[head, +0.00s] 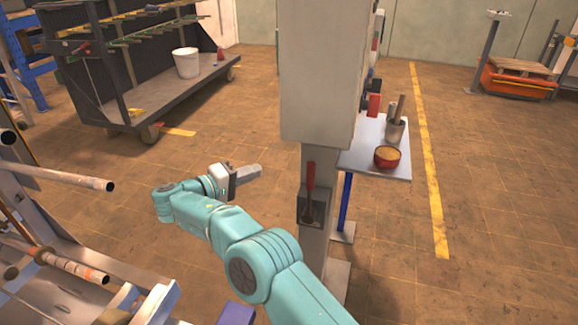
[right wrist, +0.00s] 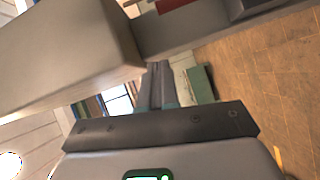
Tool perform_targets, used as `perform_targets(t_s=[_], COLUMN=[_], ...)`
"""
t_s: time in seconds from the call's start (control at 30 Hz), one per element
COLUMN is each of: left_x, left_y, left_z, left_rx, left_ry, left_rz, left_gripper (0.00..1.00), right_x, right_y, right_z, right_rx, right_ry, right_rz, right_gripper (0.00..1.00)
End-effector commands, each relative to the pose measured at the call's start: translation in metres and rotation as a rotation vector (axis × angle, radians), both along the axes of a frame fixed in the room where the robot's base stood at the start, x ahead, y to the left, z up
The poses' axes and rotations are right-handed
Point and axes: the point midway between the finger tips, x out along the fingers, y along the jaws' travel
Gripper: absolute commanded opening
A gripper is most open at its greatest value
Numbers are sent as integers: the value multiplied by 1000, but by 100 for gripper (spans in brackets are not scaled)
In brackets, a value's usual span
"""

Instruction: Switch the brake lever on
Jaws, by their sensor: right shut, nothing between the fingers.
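The brake lever (head: 310,177) has a red handle pointing up from a dark base plate (head: 309,208) on the front of a grey post (head: 316,240). My right gripper (head: 254,174) is left of the lever in the head view, apart from it. It is shut and empty, its fingers pointing right toward the post. In the right wrist view the closed fingers (right wrist: 157,85) show in the middle. A red piece, probably the lever handle (right wrist: 177,4), is cut off by the top edge there. My left gripper is not in view.
A large grey cabinet (head: 318,75) sits on the post above the lever. A small table (head: 372,158) with a red bowl (head: 387,157) stands behind it. Pipes on a rack (head: 65,178) are at left. A trolley (head: 150,95) stands further back. Floor between is clear.

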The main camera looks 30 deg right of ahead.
Motion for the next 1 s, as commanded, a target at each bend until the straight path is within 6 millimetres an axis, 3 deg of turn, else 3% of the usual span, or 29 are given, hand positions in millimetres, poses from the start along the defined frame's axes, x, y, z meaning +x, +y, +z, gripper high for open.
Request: perform_targets(t_s=[0.17,0.53,0.8,1.0], left_x=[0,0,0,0], left_y=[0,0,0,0], left_z=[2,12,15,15], left_rx=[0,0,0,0], left_ry=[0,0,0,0], left_rz=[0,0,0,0], left_gripper=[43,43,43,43], right_x=[2,11,-7,-12], right_y=[-22,-101,-122,-128], right_z=[-2,-10,-16,-19], right_rx=[0,1,0,2], right_ry=[3,3,5,2], right_rz=[-3,-4,1,2], right_gripper=[0,0,0,0])
